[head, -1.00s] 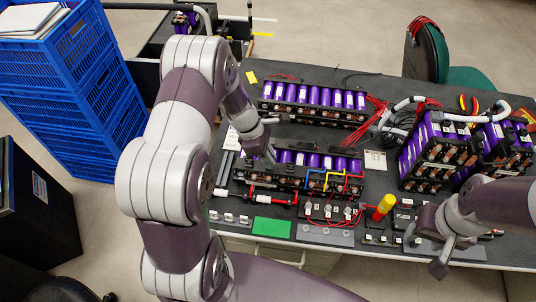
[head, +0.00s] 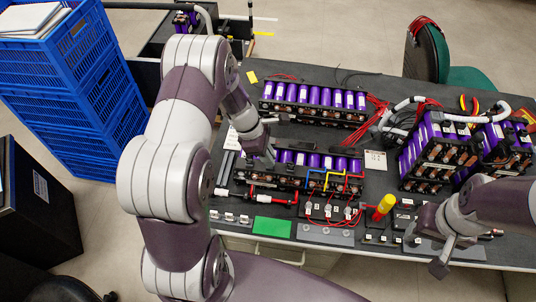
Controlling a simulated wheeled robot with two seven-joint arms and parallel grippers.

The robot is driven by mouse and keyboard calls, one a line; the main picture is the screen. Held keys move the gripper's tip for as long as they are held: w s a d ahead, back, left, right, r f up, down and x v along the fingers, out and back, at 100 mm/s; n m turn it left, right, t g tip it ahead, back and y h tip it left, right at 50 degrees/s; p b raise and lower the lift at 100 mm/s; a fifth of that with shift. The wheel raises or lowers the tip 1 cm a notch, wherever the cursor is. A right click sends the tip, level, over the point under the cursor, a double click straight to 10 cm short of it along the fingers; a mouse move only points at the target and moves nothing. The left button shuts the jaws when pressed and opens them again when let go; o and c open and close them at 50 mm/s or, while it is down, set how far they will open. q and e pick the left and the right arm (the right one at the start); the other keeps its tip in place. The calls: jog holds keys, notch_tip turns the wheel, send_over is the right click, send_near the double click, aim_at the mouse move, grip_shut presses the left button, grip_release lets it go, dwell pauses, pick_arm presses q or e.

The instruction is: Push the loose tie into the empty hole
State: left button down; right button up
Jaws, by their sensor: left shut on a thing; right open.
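A battery module with purple cells (head: 312,160) and copper bars along its front stands in the middle of the bench. My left gripper (head: 268,158) points down at the left end of this module, close over its top edge. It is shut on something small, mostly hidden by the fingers. I cannot make out the loose tie or the empty hole at this size. My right gripper (head: 441,262) is open and empty over the bench's front edge at the right, well apart from the module.
Another purple module (head: 314,102) lies behind. Taller battery packs (head: 437,150) stand at the right with cables (head: 398,120) beside them. A yellow-handled tool (head: 385,206), a green mat (head: 272,226) and small parts line the front edge. Blue crates (head: 75,85) stand left of the bench.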

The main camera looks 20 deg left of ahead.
pick_arm(q)
jog(key=shift+f, duration=0.55)
dwell(1.1)
jog(key=c, duration=1.1)
grip_release()
jog(key=shift+r, duration=0.1)
jog(key=v, duration=1.2)
jog(key=shift+r, duration=0.25)
